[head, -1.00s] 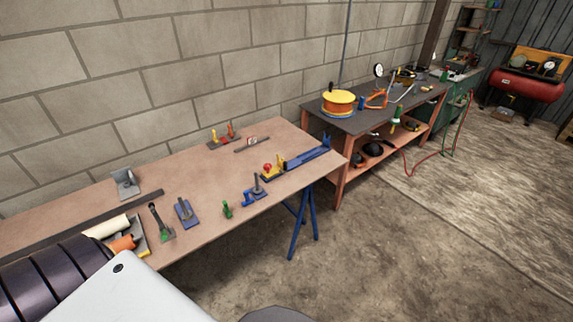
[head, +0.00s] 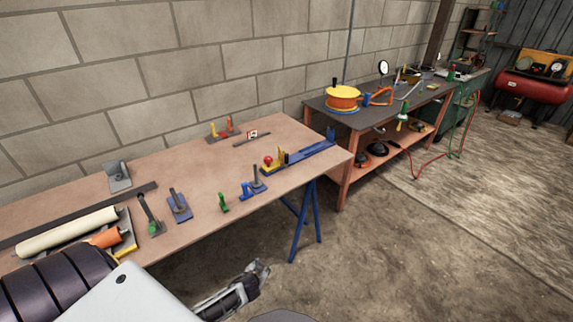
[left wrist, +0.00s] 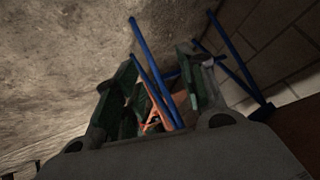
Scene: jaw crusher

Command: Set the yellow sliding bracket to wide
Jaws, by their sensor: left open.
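The yellow sliding bracket (head: 281,156) stands upright at the near-left part of a long blue rail (head: 310,151) on the wooden workbench. A red knob (head: 267,160) sits beside it. The bracket's exact position along the rail is too small to read. My left gripper (head: 260,270) is in front of the bench and below its top, well away from the bracket. In the left wrist view my left gripper (left wrist: 160,85) is open and empty, with blue trestle legs showing beyond its fingers. The bracket is not seen there. My right gripper is not in view.
The workbench (head: 170,165) also carries a blue clamp piece (head: 247,189), a green piece (head: 224,203), grey brackets and a cream roller (head: 65,232). Blue trestle legs (head: 302,215) stand under its right end. A second bench with tools is farther right. Open floor lies in front.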

